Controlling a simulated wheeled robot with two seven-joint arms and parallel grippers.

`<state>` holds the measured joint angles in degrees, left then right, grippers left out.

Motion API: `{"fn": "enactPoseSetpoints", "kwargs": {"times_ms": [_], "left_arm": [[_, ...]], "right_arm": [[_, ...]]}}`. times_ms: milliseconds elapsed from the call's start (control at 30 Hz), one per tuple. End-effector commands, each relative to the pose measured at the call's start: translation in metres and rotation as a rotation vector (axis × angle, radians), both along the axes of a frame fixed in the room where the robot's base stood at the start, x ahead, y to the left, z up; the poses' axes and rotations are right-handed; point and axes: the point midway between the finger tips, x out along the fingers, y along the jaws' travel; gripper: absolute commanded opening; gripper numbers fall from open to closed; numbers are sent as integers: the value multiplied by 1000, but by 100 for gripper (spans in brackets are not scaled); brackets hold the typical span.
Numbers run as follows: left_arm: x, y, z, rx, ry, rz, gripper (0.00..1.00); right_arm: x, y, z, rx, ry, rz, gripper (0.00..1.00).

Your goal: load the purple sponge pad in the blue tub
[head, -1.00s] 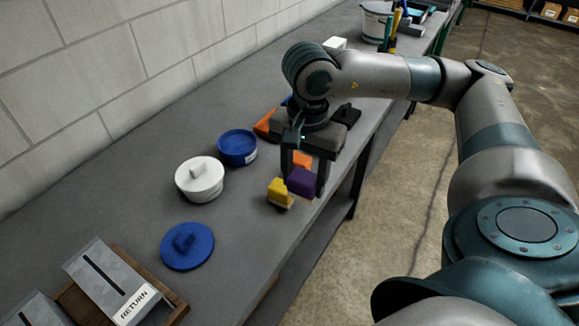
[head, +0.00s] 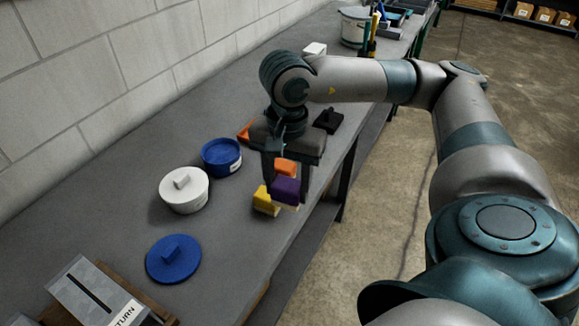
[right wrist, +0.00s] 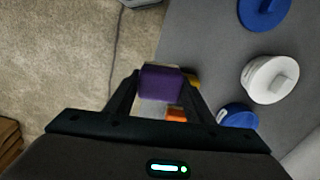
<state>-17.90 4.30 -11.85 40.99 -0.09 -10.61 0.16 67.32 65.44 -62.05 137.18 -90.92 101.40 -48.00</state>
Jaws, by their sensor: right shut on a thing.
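My right gripper (head: 286,188) is shut on the purple sponge pad (head: 287,191). In the right wrist view the pad (right wrist: 161,82) sits between the two fingers (right wrist: 162,90). The open blue tub (head: 221,157) stands on the bench to the left of the gripper, with a white label on its side. The pad is outside the tub. The tub shows partly in the right wrist view (right wrist: 238,117). A round blue lid (head: 173,260) with a raised grip lies flat on the bench nearer me. My left gripper is not in view.
A yellow block (head: 264,201) and an orange block (head: 285,167) are close by the held pad. A white lidded tub (head: 184,191) stands between the blue tub and the blue lid. A grey box marked RETURN (head: 93,290) is at lower left. The wall borders the bench's left.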

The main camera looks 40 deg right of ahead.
Motion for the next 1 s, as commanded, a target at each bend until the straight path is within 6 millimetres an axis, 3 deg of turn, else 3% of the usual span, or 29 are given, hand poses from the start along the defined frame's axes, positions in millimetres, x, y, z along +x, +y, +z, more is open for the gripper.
{"fn": "enactPoseSetpoints", "kwargs": {"times_ms": [267, 600, 800, 1000], "left_arm": [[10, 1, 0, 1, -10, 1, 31], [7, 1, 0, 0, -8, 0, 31], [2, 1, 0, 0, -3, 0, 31], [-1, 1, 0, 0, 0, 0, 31]], "right_arm": [[17, 35, -14, 14, 1, 308, 30], [39, 92, -37, 10, -4, 843, 30], [45, 111, -45, 0, -6, 1037, 30], [47, 116, -47, -3, -5, 1095, 30]]}}
